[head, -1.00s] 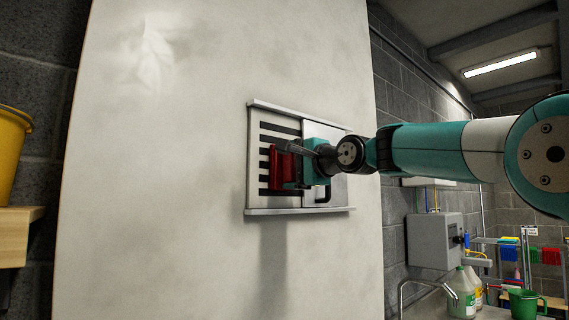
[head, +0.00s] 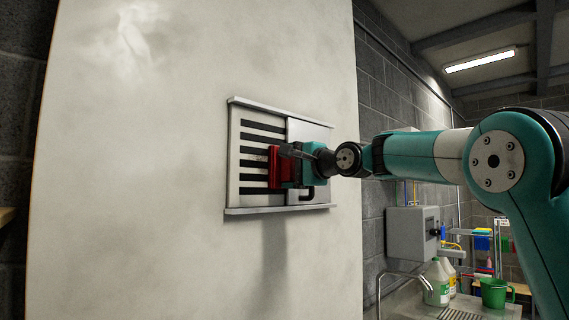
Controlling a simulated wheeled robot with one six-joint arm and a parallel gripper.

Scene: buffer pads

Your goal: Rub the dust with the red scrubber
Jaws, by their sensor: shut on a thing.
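The red scrubber (head: 274,167) is in my gripper (head: 291,166), which is shut on it. The scrubber is in front of a metal vent (head: 247,189) with dark horizontal slots, on a large pale panel. It overlaps the slots near the vent's middle; I cannot tell whether it touches the surface. A sliding plate with a dark handle (head: 307,194) covers the vent's right part, partly hidden behind my gripper. Faint grey smudges show on the pale panel (head: 150,200); I cannot tell for sure which of them is dust.
A grey wall box (head: 409,234) hangs on the block wall at right. Below it a sink (head: 450,308) has a tap, jugs (head: 437,283) and a green pitcher (head: 494,292). The panel left of the vent is clear.

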